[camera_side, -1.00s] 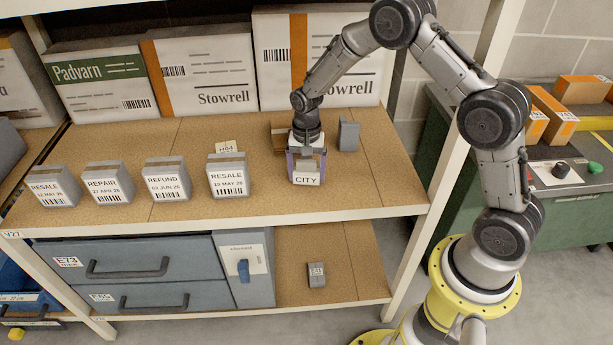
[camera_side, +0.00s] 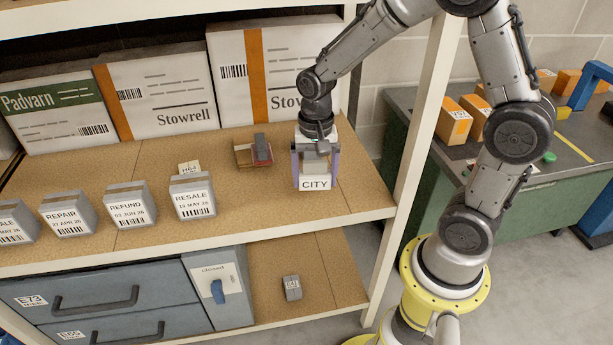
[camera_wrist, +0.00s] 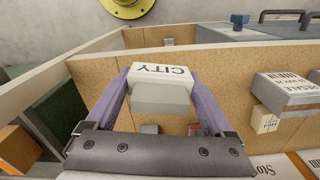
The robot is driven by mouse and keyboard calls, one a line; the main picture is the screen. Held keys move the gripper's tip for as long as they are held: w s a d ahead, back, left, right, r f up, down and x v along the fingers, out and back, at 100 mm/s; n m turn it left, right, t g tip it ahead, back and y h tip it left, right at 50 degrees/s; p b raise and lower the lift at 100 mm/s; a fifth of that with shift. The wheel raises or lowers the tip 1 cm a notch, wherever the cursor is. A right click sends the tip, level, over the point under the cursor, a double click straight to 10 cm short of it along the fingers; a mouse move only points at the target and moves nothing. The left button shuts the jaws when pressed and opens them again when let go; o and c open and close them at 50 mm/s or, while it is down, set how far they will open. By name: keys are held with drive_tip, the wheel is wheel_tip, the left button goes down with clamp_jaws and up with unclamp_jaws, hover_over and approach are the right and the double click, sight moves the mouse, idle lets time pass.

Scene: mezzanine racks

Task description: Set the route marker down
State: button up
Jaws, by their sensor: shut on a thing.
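The route marker, a pale block with a CITY label (camera_side: 314,183), is upright between the purple fingers of my gripper (camera_side: 315,168), which is shut on it. It is low over the right part of the wooden shelf (camera_side: 235,215); I cannot tell whether its base touches. In the wrist view the marker (camera_wrist: 161,97) sits between the fingers (camera_wrist: 161,85), with its label upside down in the picture.
Label blocks, including RESALE (camera_side: 193,197) and REFUND (camera_side: 129,204), stand to the left. A brown item with a dark grey block (camera_side: 262,148) is behind and left. Large Stowrell boxes (camera_side: 160,95) line the back. A white post (camera_side: 425,125) stands to the right.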

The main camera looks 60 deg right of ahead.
drive_tip(key=shift+s+n, duration=0.55)
drive_tip(key=shift+n, duration=0.05)
drive_tip(key=s+d+n, duration=0.1)
drive_tip(key=s+d, duration=0.5)
drive_tip(key=s, duration=0.5)
hover_over(339, 193)
drive_tip(key=f, duration=0.5)
drive_tip(key=s+f, duration=0.1)
drive_tip(key=f, duration=0.2)
drive_tip(key=shift+a, duration=0.2)
drive_tip(key=shift+w+d+f, duration=0.2)
drive_tip(key=shift+w+f, duration=0.3)
drive_tip(key=shift+f, duration=0.2)
drive_tip(key=shift+w+d+f, duration=0.1)
drive_tip(key=shift+f, duration=1.5)
